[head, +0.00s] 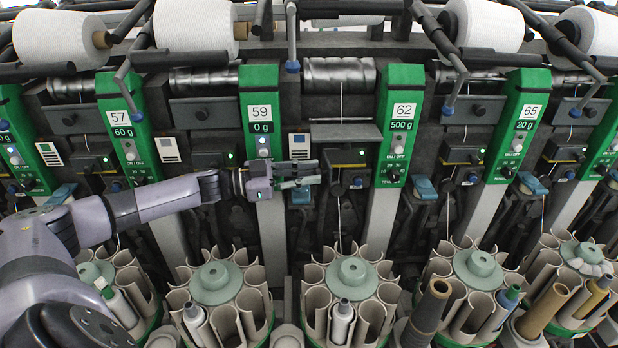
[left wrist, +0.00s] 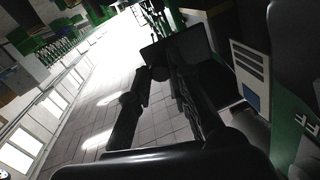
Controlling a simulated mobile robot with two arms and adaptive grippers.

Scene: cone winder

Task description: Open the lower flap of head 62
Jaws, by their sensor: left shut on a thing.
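The green panel of head 62 (head: 402,125) stands right of the middle in the head view. My right gripper is not in view.
A grey plate (head: 345,133) sticks out above the lower flap. Panel 59 (head: 262,115) is close beside my left wrist. Below stands a round magazine (head: 352,278) with beige pockets and a bobbin. A blue lever (head: 300,195) is just under the gripper.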

